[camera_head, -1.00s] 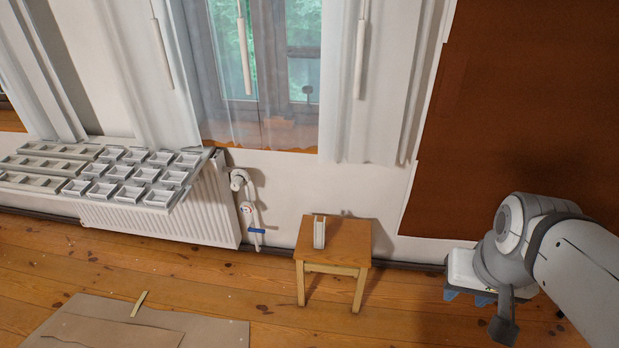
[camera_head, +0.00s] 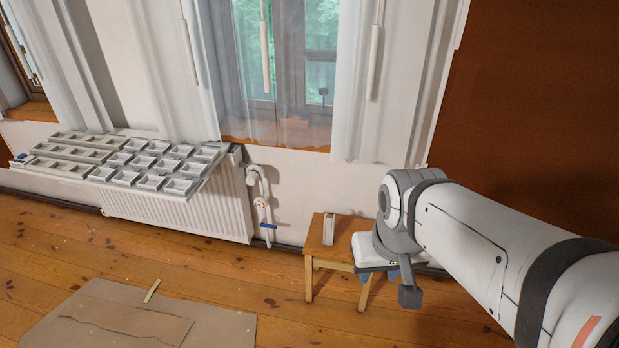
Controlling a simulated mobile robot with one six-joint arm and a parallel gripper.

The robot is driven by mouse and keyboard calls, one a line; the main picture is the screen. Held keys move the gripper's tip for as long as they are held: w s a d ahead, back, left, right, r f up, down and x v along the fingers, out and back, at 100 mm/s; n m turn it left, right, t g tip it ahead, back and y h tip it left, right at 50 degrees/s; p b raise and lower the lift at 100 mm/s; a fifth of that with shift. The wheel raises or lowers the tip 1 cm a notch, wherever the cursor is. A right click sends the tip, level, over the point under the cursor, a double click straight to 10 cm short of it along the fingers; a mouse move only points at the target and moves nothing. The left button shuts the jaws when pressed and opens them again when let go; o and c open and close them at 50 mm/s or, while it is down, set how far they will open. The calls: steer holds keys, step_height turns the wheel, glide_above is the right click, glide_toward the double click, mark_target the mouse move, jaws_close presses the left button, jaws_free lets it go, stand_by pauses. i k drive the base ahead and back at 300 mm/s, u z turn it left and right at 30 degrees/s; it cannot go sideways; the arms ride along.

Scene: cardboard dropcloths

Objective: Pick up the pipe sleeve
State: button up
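A small pale upright piece (camera_head: 328,229), which looks like the pipe sleeve, stands on a wooden stool (camera_head: 318,248) by the wall. It is too small to make out its exact shape. My gripper (camera_head: 379,275) is at the end of the arm, just right of the stool in the picture and overlapping its right side. Only a white body and bluish tips show below the wrist. Its finger gap is not clear. I see a gap between the gripper and the pale piece in the picture.
A white radiator (camera_head: 185,212) with rows of pale trays (camera_head: 150,162) on top stands left of the stool. A valve and pipe (camera_head: 262,205) are at its right end. Cardboard (camera_head: 220,328) lies on the wooden floor, with a small strip on it.

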mark_target(329, 224)
steer(key=z, duration=0.05)
steer(key=i, duration=1)
steer(key=u, duration=0.05)
